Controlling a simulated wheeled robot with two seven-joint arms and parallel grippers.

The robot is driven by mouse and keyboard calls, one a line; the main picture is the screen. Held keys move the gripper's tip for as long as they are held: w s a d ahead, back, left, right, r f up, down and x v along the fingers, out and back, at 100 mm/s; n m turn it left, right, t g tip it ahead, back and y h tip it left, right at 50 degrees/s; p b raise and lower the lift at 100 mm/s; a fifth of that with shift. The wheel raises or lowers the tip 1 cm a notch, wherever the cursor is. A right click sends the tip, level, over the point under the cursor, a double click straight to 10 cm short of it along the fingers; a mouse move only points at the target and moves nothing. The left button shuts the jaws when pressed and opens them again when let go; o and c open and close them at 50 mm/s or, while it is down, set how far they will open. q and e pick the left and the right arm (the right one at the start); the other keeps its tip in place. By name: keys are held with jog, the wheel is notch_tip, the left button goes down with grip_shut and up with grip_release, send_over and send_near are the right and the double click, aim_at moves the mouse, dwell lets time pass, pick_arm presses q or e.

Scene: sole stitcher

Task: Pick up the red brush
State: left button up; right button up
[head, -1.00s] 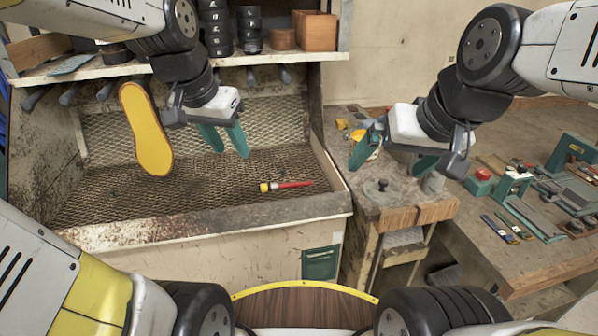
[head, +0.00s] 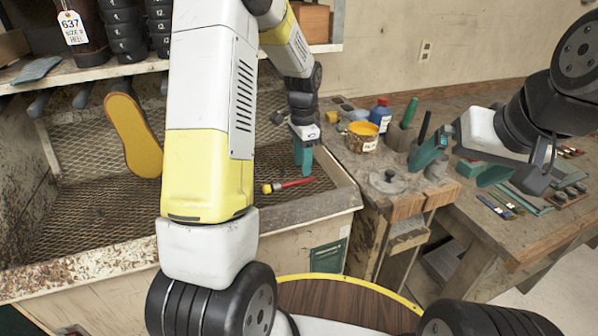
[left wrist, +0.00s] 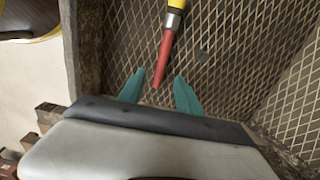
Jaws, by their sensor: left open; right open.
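The red brush (head: 292,183) lies on the mesh floor of the bin, near its right end. It has a red shaft and a yellow end that points left in the head view. My left gripper (head: 303,165) is open, with its teal fingers pointing down just above the red shaft. In the left wrist view the brush (left wrist: 165,58) runs away from the camera, and its red tip appears between the open left fingers (left wrist: 158,78). Whether they touch it, I cannot tell. My right gripper (head: 452,172) is open and empty above the workbench at right.
The bin's front rim (head: 305,207) and right wall stand close to the brush. A yellow sole (head: 135,135) hangs at left. A yellow pot (head: 362,137), a blue bottle (head: 381,114) and a round lid (head: 388,181) stand on the side bench. My left arm hides the middle of the bin.

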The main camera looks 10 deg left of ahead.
aim_at(290, 184)
pick_arm(q)
jog(key=f, duration=0.5)
jog(key=shift+s+a+f, duration=0.15)
jog(key=shift+a, duration=0.2)
jog(key=shift+c, duration=0.4)
